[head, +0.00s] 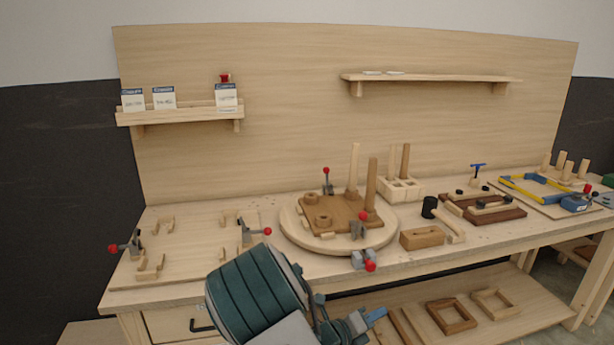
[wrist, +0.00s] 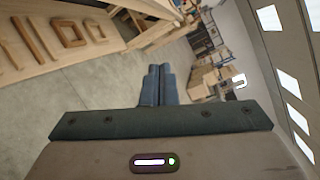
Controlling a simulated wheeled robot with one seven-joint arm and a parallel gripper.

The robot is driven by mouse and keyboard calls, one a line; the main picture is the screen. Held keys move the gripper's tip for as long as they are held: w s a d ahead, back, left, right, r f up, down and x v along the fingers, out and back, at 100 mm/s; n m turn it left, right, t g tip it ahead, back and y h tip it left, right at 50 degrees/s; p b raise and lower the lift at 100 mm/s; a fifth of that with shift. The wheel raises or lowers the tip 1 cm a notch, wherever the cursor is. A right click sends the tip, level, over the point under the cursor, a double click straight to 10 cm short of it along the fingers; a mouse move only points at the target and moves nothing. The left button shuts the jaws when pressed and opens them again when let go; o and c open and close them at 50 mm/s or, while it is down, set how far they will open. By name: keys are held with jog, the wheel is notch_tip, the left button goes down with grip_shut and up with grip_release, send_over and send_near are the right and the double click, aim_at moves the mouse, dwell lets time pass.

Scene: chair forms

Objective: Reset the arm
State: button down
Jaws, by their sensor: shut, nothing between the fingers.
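My gripper (head: 377,316) is low in front of the workbench in the head view, to the right of my green and grey arm links. In the wrist view my gripper (wrist: 157,77) shows its two blue fingers side by side and touching, with nothing between them. It points out over the open floor, apart from the bench. The workbench (head: 125,297) stands behind the arm in the head view. My arm hides part of its front edge and lower shelf.
A round turntable (head: 288,228) with a wooden chair seat (head: 338,207) and red-knobbed clamps sits mid-bench. A clamp board (head: 190,262) lies at left. A black cup (head: 429,207) and a wooden block (head: 421,237) stand right of the turntable. Wooden frames (head: 451,317) lie on the lower shelf.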

jog(key=s+d+r+m+g+y, duration=0.3)
jog(key=s+m+g, duration=0.3)
jog(key=m, duration=0.4)
jog(key=s+d+r+m+g+y, duration=0.2)
jog(key=s+d+m+g+y, duration=0.1)
jog(key=s+m, duration=0.65)
jog(key=s+a+r+m+t+y, duration=0.3)
jog(key=s+a+r+m+y, duration=0.5)
jog(key=m, duration=0.9)
jog(key=shift+s+a+r, duration=0.15)
jog(key=shift+s+a, duration=0.1)
jog(key=shift+s, duration=0.35)
